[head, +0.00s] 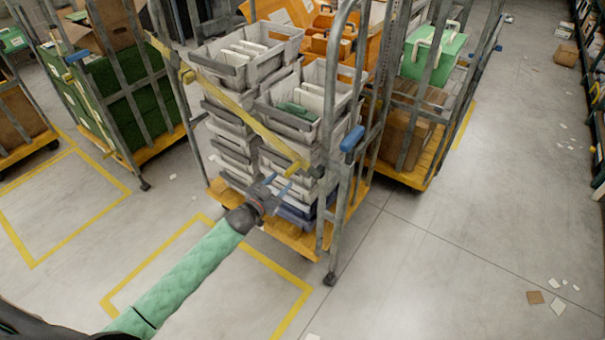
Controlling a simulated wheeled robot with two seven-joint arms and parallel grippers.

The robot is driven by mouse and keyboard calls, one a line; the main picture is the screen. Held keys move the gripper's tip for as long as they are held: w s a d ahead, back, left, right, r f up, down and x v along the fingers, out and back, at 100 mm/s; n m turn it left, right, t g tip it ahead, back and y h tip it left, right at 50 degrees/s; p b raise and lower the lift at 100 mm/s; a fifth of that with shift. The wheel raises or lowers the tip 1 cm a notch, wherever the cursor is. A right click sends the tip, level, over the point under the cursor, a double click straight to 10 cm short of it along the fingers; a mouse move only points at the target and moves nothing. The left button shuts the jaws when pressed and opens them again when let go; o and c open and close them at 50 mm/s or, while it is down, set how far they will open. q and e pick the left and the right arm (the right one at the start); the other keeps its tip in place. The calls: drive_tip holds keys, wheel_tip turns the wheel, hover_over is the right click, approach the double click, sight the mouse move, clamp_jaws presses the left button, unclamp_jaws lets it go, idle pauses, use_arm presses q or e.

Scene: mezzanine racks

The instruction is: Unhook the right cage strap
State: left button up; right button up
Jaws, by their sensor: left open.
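A yellow strap (240,115) runs slanting across the front of the middle roll cage, from a yellow fitting (187,76) on its left post down to a yellow end piece (299,166) by the right post (341,205). I cannot tell exactly how that lower end is fastened. My left gripper (279,184), on the green-sleeved arm, is open and empty, just below and left of the lower end. It looks apart from the strap, though the depth is hard to judge. My right gripper is not in view.
The cage holds stacked grey totes (287,112) on an orange base (290,236). A blue piece (352,139) sits on its right post. Another cage with green bins (136,108) stands left; one with cardboard boxes (404,138) stands behind right. Floor at right is mostly clear, with scraps.

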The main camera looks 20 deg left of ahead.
sight(293, 170)
use_arm(q)
drive_tip(key=shift+w+d+r, duration=0.1)
drive_tip(key=shift+w+r, duration=0.05)
drive_tip(key=shift+w, duration=0.15)
drive_tip(key=p+x, duration=0.2)
drive_tip(key=x, duration=0.3)
drive_tip(key=shift+r, duration=0.1)
drive_tip(key=shift+p+x, duration=0.55)
drive_tip(key=shift+x, duration=0.4)
drive_tip(key=shift+w+d, duration=0.1)
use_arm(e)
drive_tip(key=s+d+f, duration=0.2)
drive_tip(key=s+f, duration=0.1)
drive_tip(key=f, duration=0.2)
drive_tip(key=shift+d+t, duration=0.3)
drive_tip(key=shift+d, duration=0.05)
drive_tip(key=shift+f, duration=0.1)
use_arm(q)
clamp_jaws()
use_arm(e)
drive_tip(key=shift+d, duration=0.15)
